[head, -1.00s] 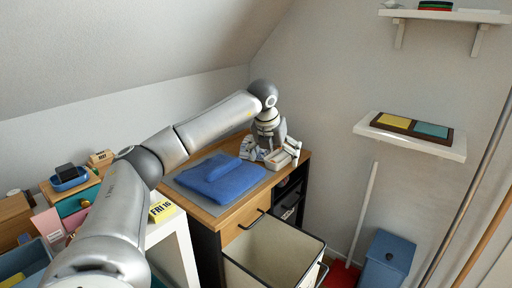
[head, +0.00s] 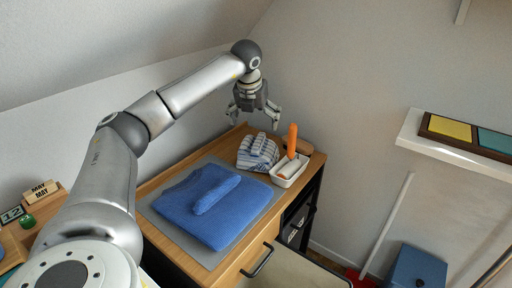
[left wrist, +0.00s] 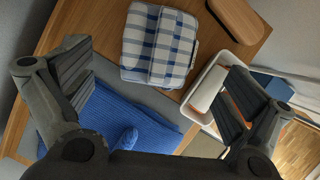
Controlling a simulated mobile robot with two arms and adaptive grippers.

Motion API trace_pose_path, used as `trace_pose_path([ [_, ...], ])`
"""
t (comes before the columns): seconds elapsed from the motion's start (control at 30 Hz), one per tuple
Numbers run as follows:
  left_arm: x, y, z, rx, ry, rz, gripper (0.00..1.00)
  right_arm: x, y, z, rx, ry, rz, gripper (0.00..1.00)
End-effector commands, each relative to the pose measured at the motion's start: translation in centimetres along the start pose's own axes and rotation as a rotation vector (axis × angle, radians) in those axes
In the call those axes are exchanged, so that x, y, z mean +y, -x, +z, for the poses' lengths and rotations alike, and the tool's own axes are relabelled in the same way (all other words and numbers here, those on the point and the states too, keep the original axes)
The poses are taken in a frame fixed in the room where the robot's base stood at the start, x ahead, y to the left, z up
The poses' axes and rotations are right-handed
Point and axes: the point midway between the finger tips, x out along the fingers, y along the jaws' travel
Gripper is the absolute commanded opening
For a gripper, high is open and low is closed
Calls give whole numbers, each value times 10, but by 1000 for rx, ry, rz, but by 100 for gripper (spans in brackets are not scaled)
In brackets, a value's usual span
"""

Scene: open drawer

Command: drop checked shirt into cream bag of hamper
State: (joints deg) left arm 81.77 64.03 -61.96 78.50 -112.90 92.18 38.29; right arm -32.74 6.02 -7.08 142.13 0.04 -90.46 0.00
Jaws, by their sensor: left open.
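The checked shirt (head: 258,152), a folded blue-and-white cloth, lies on the wooden top in front of the wall. It also shows in the left wrist view (left wrist: 158,46), at the top middle. My left gripper (head: 254,118) hangs above the shirt, fingers spread and empty, with a gap between them and the cloth. In the left wrist view its fingers (left wrist: 162,88) stand wide apart, the shirt beyond them. The cream bag of the hamper (head: 298,272) shows only partly at the bottom edge of the head view; its inside is mostly cut off. My right gripper is not seen.
A folded blue garment (head: 190,222) lies on a grey mat (head: 212,258). A white tray (head: 290,180) with an orange-handled thing stands right beside the shirt. A brown brush-like object (head: 304,147) lies behind it. A wall shelf (head: 412,128) is at right.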

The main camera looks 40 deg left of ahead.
Motion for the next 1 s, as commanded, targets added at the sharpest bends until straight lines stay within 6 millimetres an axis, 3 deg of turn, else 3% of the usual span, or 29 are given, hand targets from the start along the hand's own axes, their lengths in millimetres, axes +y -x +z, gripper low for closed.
trace_pose_path([
  [0.2,0,-38,-2,3,0,2,100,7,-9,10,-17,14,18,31],
  [0.53,-2,-70,-4,3,-1,2,100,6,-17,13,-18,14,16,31],
  [0.73,-3,-90,-5,3,0,2,100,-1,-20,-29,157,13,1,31],
  [1.0,-4,-101,-4,1,-1,0,100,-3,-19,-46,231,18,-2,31],
])
